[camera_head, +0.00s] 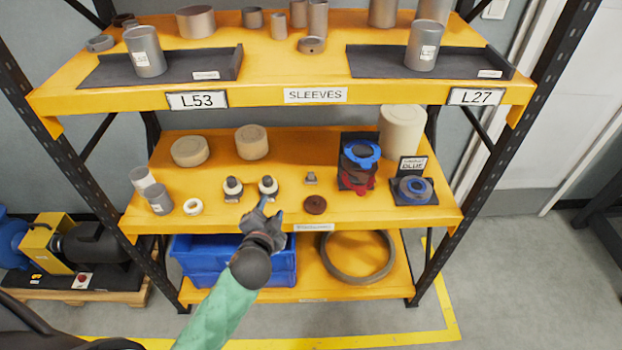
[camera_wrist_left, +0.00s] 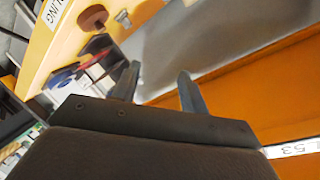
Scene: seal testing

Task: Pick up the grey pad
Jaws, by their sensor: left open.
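A small grey piece (camera_head: 311,178), which may be the grey pad, sits on the middle yellow shelf behind a brown disc (camera_head: 315,205). It also shows near the top of the left wrist view (camera_wrist_left: 123,18), beside the brown disc (camera_wrist_left: 92,18). It is too small to make out its exact shape. My left gripper (camera_head: 264,205) is at the front of the middle shelf, left of the grey piece and apart from it. In the left wrist view its two fingers (camera_wrist_left: 158,78) are spread with nothing between them. My right gripper is not in view.
Two white-and-black knobs (camera_head: 233,187) (camera_head: 268,186) stand close by my left gripper. Right of the grey piece are a stack of blue and red rings (camera_head: 359,165) and a blue-grey ring on a dark stand (camera_head: 412,189).

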